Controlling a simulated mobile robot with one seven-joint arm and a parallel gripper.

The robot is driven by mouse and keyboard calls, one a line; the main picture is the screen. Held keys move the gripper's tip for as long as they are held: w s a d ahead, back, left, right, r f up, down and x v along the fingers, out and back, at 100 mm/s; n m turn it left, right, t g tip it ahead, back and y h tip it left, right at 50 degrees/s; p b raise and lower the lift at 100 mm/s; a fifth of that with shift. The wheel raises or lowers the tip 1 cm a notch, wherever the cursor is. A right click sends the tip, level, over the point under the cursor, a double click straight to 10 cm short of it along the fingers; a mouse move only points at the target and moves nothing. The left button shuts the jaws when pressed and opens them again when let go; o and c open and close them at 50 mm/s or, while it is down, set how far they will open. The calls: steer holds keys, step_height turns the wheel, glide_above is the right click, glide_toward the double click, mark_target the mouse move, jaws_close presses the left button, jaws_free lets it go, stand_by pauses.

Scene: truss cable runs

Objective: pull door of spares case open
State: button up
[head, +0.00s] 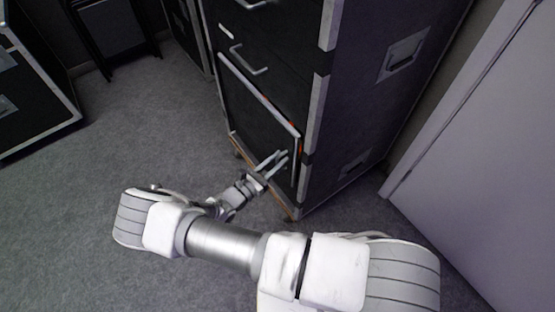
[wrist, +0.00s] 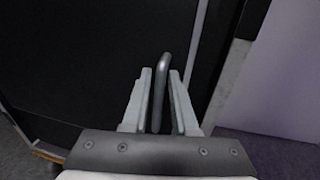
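The spares case (head: 345,100) is a tall black flight case with grey metal edging. Its low black door (head: 255,112) has a pale edge and looks slightly ajar along its right side, with small orange marks there. My gripper (head: 277,160) reaches in low at the right part of this door. In the wrist view, the door's dark bar handle (wrist: 163,62) stands between the two grey fingers of my gripper (wrist: 160,88), its end reaching past the fingertips. The fingers are close on both sides and look shut on it. The handle's lower part is partly hidden.
Drawers with bar handles (head: 249,70) sit above the door. A pale wall panel (head: 480,150) stands to the right of the case. Another black case (head: 30,95) is at far left. Grey carpet (head: 150,120) in front of the door is clear.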

jaws_close()
stand_by(1.1)
